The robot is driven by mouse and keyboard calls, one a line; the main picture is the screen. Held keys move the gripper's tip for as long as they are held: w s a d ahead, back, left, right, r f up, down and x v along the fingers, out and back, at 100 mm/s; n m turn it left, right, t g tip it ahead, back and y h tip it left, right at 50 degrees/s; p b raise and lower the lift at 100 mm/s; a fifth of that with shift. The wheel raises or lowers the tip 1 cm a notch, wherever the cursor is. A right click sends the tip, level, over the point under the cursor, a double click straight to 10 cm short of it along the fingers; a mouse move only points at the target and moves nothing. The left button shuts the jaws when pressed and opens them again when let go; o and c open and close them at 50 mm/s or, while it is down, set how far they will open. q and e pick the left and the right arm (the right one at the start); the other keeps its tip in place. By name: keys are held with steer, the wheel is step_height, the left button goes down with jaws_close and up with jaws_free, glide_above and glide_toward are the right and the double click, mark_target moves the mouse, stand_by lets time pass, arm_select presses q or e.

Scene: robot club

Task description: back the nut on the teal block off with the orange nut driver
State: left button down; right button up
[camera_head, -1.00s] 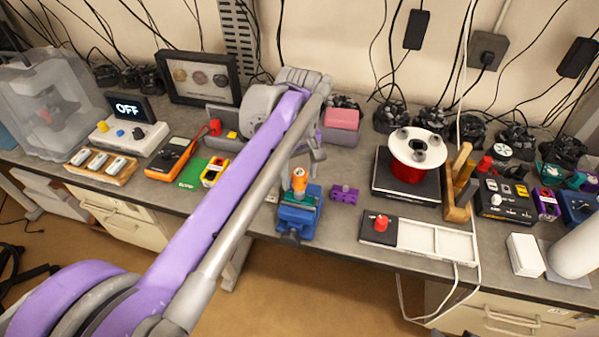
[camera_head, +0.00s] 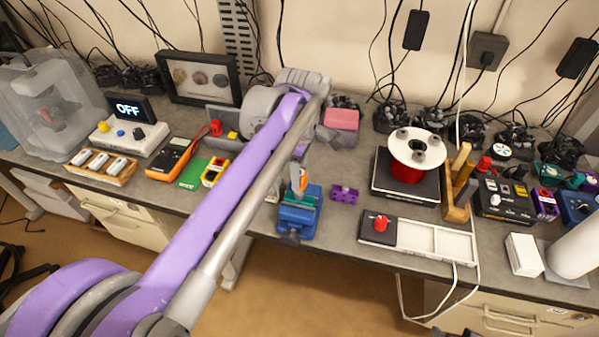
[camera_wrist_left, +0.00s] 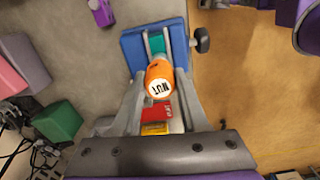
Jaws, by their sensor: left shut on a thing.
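The orange nut driver (camera_head: 303,183) stands over the teal block (camera_head: 301,198), which sits in a blue vise (camera_head: 297,222) near the front edge of the bench. In the left wrist view the driver's round end, marked NUT, (camera_wrist_left: 160,78) is between the fingers of my left gripper (camera_wrist_left: 160,88). My left gripper (camera_head: 299,178) also shows in the head view and is shut on the driver. A strip of the teal block (camera_wrist_left: 156,42) shows beyond the driver. The nut is hidden. My right gripper is not in view.
A purple block (camera_head: 344,194) lies just right of the vise. A tray with a red knob (camera_head: 440,241) and a scale with a red spool (camera_head: 407,172) are further right. A multimeter (camera_head: 172,158) is left of my arm. A red and yellow item (camera_wrist_left: 155,118) shows below the driver's end.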

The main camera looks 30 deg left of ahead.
arm_select(q)
steer(key=n, duration=0.5)
steer(key=shift+c, duration=2)
jaws_free()
steer(key=m, duration=0.5)
steer(key=shift+m, duration=0.4)
steer(key=m, duration=0.7)
